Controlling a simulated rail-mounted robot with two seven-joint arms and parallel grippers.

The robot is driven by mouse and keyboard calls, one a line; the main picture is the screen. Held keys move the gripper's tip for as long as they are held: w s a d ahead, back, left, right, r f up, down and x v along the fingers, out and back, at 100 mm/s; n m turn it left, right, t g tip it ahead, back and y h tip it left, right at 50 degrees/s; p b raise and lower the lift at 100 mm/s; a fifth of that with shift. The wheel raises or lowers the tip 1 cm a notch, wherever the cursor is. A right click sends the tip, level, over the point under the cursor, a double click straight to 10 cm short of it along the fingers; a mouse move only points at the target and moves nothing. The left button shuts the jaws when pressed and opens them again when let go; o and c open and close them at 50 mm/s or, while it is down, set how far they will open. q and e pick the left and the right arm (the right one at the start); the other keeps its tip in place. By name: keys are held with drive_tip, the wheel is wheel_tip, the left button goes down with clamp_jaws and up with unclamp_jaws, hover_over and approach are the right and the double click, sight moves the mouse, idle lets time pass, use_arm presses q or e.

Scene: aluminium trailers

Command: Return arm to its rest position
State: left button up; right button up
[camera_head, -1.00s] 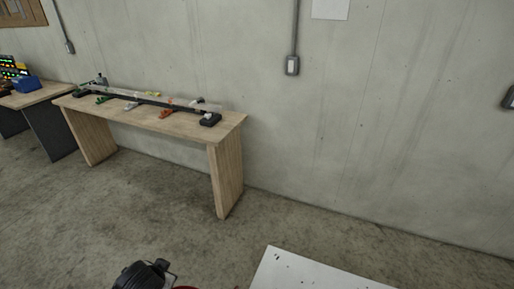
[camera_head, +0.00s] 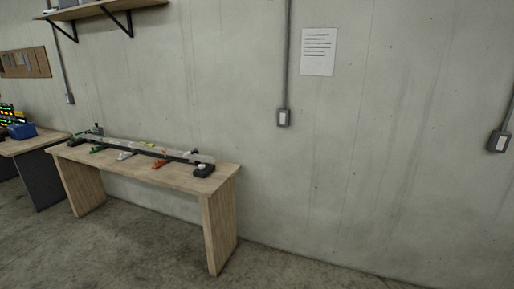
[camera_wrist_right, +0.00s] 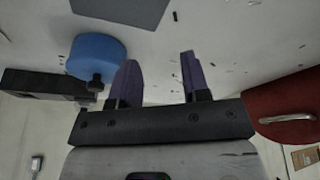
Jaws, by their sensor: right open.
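My right gripper (camera_wrist_right: 160,66) shows in the right wrist view. Its two purple fingers stand well apart with nothing between them. A pale, speckled surface lies behind the fingers; I cannot tell how far away it is. Neither of my grippers shows in the head view, and my left gripper is in no view.
In the head view, a wooden table (camera_head: 222,180) with rail and clamps (camera_head: 150,152) stands along the concrete wall. A shelf (camera_head: 97,9) hangs above. Floor at front is clear. In the wrist view, a blue round object (camera_wrist_right: 97,54) and red handled object (camera_wrist_right: 292,112) are near the gripper.

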use_arm(q)
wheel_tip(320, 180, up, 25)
drive_tip(key=p, duration=2.5)
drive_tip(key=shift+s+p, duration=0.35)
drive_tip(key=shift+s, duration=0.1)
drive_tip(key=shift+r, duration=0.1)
